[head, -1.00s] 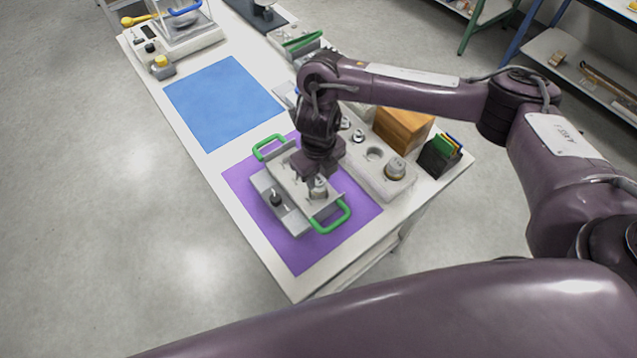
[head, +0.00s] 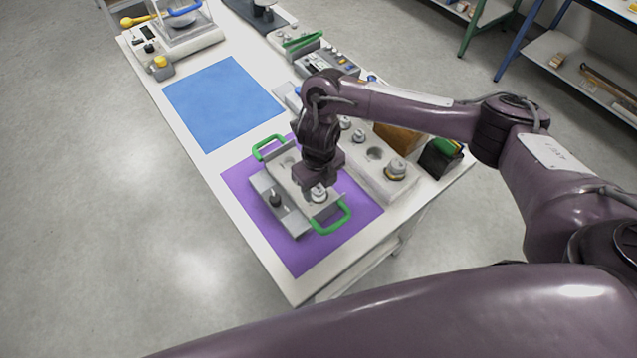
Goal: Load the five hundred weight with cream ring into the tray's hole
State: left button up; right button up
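The tray with two green handles (head: 331,217) lies on the purple mat (head: 318,256). My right gripper (head: 318,186) points down over the tray's near right part. A small metal weight with a pale ring (head: 319,195) is right under its fingertips, at the tray. The gripper hides much of the weight and the hole around it. I cannot tell whether the fingers still grip it or how deep it sits. A dark-knobbed piece (head: 275,199) stands on the tray's left strip. My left gripper is not in view.
A pale block (head: 362,171) right of the tray holds a larger weight (head: 396,169) and has an empty hole. A wooden box (head: 397,138) and a dark holder (head: 440,158) stand behind it. The blue mat (head: 222,102) is clear.

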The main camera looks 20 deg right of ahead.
aim_at(319, 188)
jog(key=shift+r, duration=0.1)
jog(key=shift+r, duration=0.3)
notch_tip(319, 188, up, 12)
jog(key=p, duration=0.1)
jog(key=shift+f+p, duration=0.25)
jog(key=shift+p, duration=0.05)
jog(key=shift+s, duration=0.1)
dwell(0.3)
